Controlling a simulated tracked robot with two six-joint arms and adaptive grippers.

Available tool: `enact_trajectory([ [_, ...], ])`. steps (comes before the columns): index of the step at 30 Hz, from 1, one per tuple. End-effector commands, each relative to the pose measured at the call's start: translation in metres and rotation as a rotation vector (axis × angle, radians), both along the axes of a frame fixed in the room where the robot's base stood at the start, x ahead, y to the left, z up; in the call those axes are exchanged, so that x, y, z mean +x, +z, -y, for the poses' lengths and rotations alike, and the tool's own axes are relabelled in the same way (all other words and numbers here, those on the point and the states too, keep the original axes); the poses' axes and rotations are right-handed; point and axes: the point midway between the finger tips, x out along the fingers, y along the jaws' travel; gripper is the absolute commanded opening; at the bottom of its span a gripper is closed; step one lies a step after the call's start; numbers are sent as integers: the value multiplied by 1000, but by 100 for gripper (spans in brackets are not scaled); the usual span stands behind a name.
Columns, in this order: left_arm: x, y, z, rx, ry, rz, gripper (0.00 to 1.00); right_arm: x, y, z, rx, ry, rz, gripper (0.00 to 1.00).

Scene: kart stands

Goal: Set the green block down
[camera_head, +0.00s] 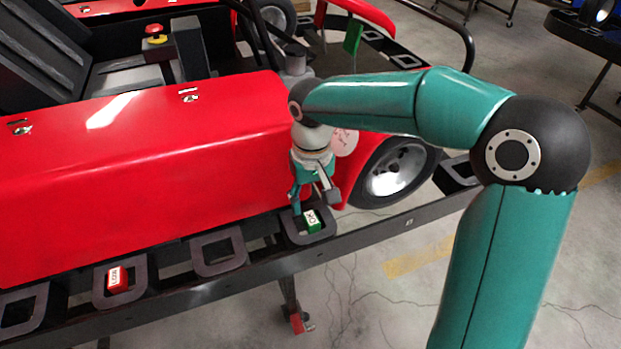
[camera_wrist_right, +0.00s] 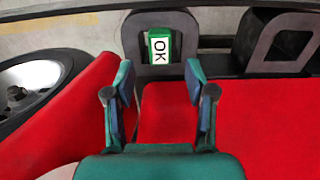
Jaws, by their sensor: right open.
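The green block (camera_head: 312,221) with a white "OK" label rests in a dark tray on the stand's rail, just beside the red kart body. In the right wrist view the green block (camera_wrist_right: 160,46) lies beyond the fingertips, inside the dark frame of its tray (camera_wrist_right: 128,32). My right gripper (camera_head: 316,203) is close behind and above the block. Its fingers show spread apart in the wrist view (camera_wrist_right: 160,82), with nothing between them, and they look clear of the block. My left gripper is not seen.
A red block (camera_head: 117,279) with a white label sits in another tray (camera_head: 139,295) to the left. An empty tray (camera_head: 219,271) lies between. The red kart body (camera_head: 150,160) and a wheel (camera_head: 395,172) are close to my right gripper. Open floor lies in front of the rail.

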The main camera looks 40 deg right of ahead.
Motion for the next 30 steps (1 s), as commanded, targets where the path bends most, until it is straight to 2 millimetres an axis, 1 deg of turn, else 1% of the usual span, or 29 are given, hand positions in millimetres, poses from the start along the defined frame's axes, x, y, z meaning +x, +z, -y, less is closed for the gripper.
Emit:
enact_trajectory([
  [1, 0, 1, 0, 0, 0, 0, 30, 1, 13, 0, 0, 1, 5, 55],
  [3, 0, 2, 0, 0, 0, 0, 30, 1, 26, 0, 0, 1, 5, 55],
  [6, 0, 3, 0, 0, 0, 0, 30, 1, 42, 0, 0, 0, 3, 55],
  [10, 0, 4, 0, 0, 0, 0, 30, 1, 56, -1, 1, 1, 2, 55],
  [15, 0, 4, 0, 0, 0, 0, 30, 0, 61, -1, 0, 1, 0, 55],
  [30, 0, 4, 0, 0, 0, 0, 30, 0, 61, -1, 0, 2, -1, 55],
])
